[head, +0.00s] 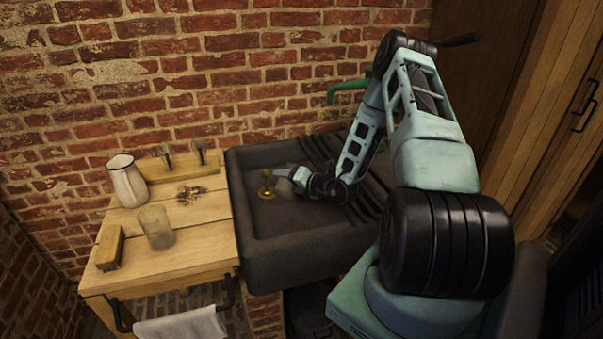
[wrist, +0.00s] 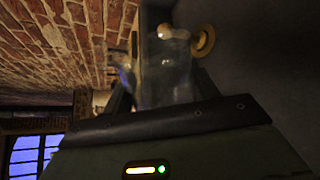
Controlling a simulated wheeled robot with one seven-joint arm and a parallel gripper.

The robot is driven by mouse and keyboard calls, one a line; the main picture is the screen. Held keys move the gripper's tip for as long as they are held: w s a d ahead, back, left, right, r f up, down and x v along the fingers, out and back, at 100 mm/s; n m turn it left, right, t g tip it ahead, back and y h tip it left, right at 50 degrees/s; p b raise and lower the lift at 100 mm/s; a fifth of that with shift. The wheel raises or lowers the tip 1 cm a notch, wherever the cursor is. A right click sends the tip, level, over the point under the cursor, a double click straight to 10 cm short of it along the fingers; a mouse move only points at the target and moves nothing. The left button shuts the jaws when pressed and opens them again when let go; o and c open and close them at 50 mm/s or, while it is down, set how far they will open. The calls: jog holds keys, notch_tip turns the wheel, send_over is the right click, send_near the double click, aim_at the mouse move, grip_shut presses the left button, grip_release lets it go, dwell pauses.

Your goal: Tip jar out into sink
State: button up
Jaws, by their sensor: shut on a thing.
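My gripper (head: 290,174) is low over the dark stone sink (head: 275,228), and the arm reaches in from the right. It is shut on a clear glass jar (wrist: 165,75), which fills the space between the fingers in the wrist view. In the head view the held jar (head: 299,176) is small, pale and partly hidden by the gripper; it looks tilted over. A brass fitting (head: 266,186) stands in the sink just left of the gripper. It also shows as a brass ring (wrist: 204,41) beside the jar in the wrist view. I cannot tell what the jar contains.
A wooden table (head: 205,240) adjoins the sink on the left. It bears a white jug (head: 127,181), another glass jar (head: 156,227), a brush (head: 110,247) and dark crumbs (head: 190,193). A green tap (head: 346,88) hangs over the sink's back. A brick wall (head: 220,75) stands behind.

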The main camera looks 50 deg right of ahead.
aim_at(291, 169)
jog(key=shift+d+r+m+y+p, duration=0.15)
jog(key=shift+r+m+y+p, duration=0.15)
jog(key=shift+r+m+p, duration=0.4)
jog(key=shift+w+d+r+m+g+y+p, duration=0.15)
jog(key=shift+d+m+g+y+p, duration=0.2)
jog(key=shift+d+m, duration=0.25)
dwell(0.4)
jog(key=shift+w+d+r+m+y+p, duration=0.1)
jog(key=shift+d+r+m+y+p, duration=0.35)
jog(key=shift+m+p, duration=0.65)
dwell(0.7)
jog(key=shift+r+y+p, duration=0.3)
jog(key=shift+p, duration=0.45)
